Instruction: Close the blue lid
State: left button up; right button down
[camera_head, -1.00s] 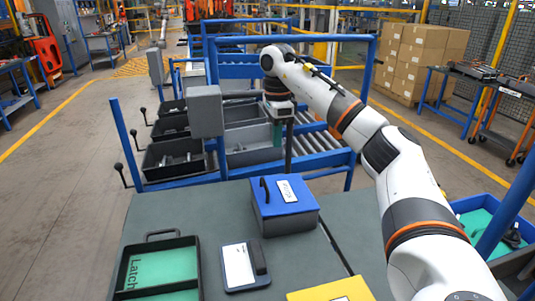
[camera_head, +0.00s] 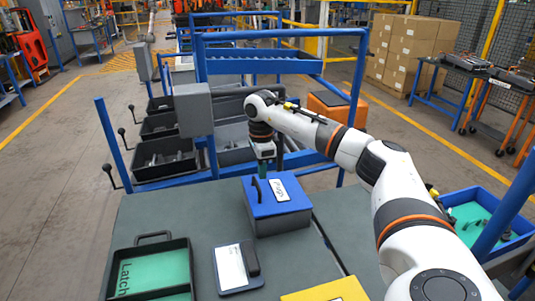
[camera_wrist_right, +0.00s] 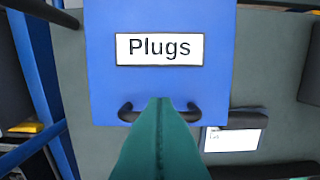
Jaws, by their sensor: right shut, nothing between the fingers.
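The blue lid (camera_head: 276,193) lies flat on its grey box (camera_head: 284,224) on the table, and it looks down on the box. It carries a white "Plugs" label and a dark bar handle. In the right wrist view the lid (camera_wrist_right: 160,75) is seen from above, with its handle (camera_wrist_right: 126,112) across its edge. My right gripper (camera_head: 262,176) is at the lid's handle side, pointing down. Its green fingers (camera_wrist_right: 160,104) are shut and empty, and overlap the middle of the handle in the wrist view. I cannot tell whether they touch it. My left gripper is not in view.
A black tray labelled "Latch" (camera_head: 190,245) and a tablet-like device (camera_head: 229,267) are on the table near the box. A yellow lid (camera_head: 325,290) is at the front edge. A blue bin (camera_head: 505,240) stands at right. A grey control box (camera_head: 193,110) rises behind the table.

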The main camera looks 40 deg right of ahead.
aim_at(257, 184)
jog(key=shift+w+a+f, duration=0.2)
jog(key=shift+a+f, duration=0.1)
jog(key=shift+f, duration=0.25)
jog(key=shift+w+a+f, duration=0.25)
jog(key=shift+a+f, duration=0.35)
jog(key=shift+f, duration=0.35)
jog(key=shift+s, duration=0.15)
jog(key=shift+f, duration=0.1)
